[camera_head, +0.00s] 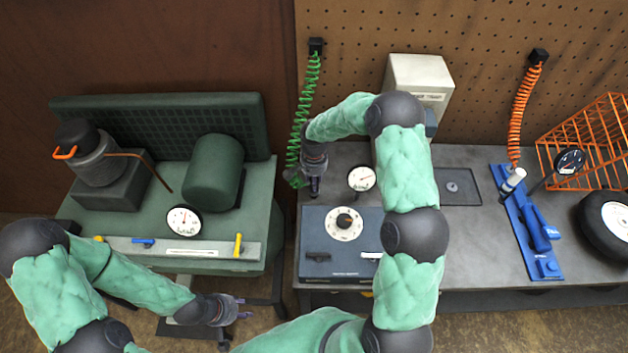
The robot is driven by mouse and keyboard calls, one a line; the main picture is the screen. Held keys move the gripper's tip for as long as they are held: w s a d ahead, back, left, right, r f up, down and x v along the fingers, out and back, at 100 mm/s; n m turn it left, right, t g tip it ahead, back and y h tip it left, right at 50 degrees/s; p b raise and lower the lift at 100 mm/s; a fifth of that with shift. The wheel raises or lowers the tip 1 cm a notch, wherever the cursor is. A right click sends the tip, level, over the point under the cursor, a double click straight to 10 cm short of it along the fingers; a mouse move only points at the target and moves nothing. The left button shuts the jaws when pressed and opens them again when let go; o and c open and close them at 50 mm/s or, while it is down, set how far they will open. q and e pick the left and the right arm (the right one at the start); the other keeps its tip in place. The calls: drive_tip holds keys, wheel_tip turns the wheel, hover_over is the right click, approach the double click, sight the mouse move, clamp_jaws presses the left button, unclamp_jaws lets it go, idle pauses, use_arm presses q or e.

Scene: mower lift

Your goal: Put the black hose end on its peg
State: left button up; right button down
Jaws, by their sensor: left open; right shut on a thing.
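A green coiled hose (301,110) hangs from a black block (316,46) on the pegboard. Its lower end is beside my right gripper (314,188), at the left edge of the grey bench. My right gripper is shut on a small dark piece there, which looks like the black hose end; the fingers mostly hide it. I cannot make out a separate peg for it. My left gripper (243,310) is open and empty, low in front of the green machine, over the floor.
The green machine (120,222) stands left, with a gap before the grey bench (462,262). The bench holds a blue dial box (325,262), a gauge (362,179), a blue tool (535,235), an orange rack (590,140) and a wheel (612,222). An orange coiled hose (520,110) hangs right.

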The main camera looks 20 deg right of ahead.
drive_tip(key=shift+f+b, duration=0.5)
drive_tip(key=shift+f, duration=0.05)
drive_tip(key=c, duration=1.2)
unclamp_jaws()
drive_tip(key=shift+r+p, duration=2.6)
drive_tip(key=shift+r, duration=2.9)
